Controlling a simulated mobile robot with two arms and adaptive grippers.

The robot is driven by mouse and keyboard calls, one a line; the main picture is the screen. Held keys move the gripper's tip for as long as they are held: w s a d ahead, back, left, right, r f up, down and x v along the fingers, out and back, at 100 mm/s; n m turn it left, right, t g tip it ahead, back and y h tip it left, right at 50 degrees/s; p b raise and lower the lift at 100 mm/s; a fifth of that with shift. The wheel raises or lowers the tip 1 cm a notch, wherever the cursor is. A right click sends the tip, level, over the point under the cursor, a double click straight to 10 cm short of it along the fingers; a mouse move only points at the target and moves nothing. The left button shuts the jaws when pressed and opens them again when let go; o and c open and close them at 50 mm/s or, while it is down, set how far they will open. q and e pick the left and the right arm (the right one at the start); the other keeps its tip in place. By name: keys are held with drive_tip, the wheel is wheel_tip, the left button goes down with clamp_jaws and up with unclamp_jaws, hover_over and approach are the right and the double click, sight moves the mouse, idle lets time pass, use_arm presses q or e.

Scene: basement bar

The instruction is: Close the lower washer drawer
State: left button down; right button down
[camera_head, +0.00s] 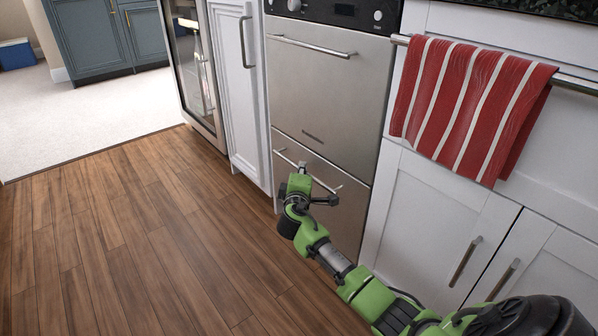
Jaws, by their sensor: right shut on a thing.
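The stainless steel washer (325,85) has an upper drawer and a lower drawer (345,192), each with a horizontal bar handle. The lower drawer front looks flush or nearly flush below the upper one; a small gap is hard to judge from here. My right gripper (318,183) is at the lower drawer's handle (285,155) and shut on it, hiding the middle of the bar. My green right arm hides the bottom of the drawer. My left gripper is not in view.
A red and white striped towel (470,105) hangs from a rail right of the washer, above white cabinet doors (435,215). A narrow white cabinet (240,90) and a glass-fronted fridge (197,75) stand to the left. The wooden floor (130,230) is clear.

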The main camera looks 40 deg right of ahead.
drive_tip(key=c, duration=2.2)
unclamp_jaws()
drive_tip(key=shift+d, duration=0.3)
drive_tip(key=shift+o, duration=0.2)
drive_tip(key=shift+a, duration=0.1)
drive_tip(key=v, duration=1.2)
